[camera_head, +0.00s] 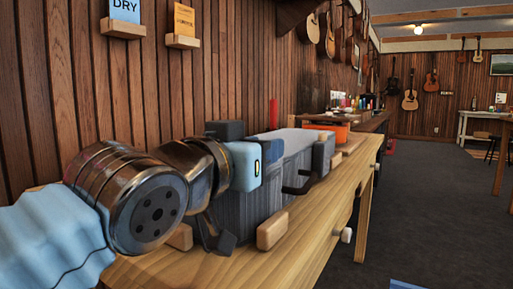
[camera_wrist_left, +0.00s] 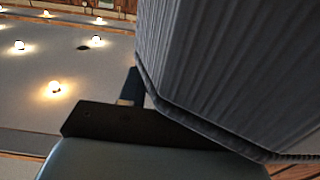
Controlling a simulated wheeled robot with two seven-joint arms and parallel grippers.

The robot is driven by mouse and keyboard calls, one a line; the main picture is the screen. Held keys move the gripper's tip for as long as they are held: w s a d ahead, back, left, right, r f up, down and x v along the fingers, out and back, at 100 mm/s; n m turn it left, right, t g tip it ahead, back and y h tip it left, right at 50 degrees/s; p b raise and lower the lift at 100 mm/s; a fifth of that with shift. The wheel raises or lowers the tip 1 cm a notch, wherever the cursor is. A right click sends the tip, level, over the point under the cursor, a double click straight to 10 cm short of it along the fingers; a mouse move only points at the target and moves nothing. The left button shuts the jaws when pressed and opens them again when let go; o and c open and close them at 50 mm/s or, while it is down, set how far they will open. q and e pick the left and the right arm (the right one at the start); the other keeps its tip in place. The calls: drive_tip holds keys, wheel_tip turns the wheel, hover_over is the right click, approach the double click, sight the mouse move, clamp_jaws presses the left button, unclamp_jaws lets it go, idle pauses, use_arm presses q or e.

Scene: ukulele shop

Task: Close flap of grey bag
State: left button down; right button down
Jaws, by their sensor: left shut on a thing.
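The grey bag (camera_head: 250,195) stands on the wooden bench, its ribbed grey side facing me. A lighter grey flap (camera_head: 285,138) lies across its top. In the left wrist view, the ribbed grey material (camera_wrist_left: 235,65) with a dark edge fills the upper right, close to a dark part of my gripper.
Wooden blocks lie beside the bag, one at its front (camera_head: 272,230). The wooden bench (camera_head: 320,225) runs back along the panelled wall. An orange object (camera_head: 328,130) is behind the bag. The dark floor (camera_head: 425,190) at right is clear.

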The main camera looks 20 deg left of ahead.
use_arm(q)
drive_tip(key=shift+d+f, duration=0.1)
drive_tip(key=shift+f, duration=0.2)
drive_tip(key=c, duration=0.8)
unclamp_jaws()
drive_tip(key=shift+s+r, duration=0.1)
drive_tip(key=v, duration=1.3)
drive_tip(key=shift+s+a, duration=0.25)
